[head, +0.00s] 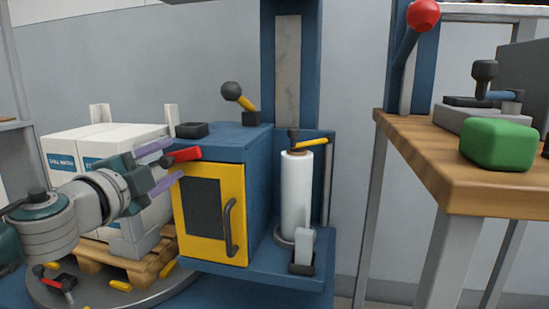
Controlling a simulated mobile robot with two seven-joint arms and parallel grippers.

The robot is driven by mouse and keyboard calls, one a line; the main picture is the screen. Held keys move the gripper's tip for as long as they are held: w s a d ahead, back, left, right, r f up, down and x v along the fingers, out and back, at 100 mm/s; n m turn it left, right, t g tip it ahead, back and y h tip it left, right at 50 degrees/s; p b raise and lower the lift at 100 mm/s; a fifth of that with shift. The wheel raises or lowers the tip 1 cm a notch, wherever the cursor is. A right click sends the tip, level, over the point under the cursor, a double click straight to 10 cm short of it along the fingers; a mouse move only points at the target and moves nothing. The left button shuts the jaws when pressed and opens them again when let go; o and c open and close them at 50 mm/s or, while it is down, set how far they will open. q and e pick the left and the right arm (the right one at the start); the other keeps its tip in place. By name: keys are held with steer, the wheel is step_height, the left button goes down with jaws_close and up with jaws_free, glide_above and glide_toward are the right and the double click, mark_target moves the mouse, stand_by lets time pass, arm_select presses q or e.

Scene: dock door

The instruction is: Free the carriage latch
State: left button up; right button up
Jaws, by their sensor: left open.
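A blue cabinet (258,190) has a yellow-framed door (206,257) with a dark handle. A red lever (187,155) sticks out to the left at the door's top edge. My left gripper (177,161) is open, its two purple fingers above and below the red lever's near end; I cannot tell whether they touch it. On the blue carriage (270,278) at the mast (267,60) stands a white film roll (296,190). A short yellow lever (312,142) sits above the roll. Which lever is the carriage latch is not marked. My right gripper is out of view.
White boxes (62,150) stand on a wooden pallet (150,268) on a round turntable (130,297), behind my left arm. A yellow-black lever (240,97) rises from the cabinet top. At right, a wooden bench (460,180) carries a green block (497,144).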

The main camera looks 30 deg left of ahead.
arm_select(q)
jaws_close()
stand_by(0.5)
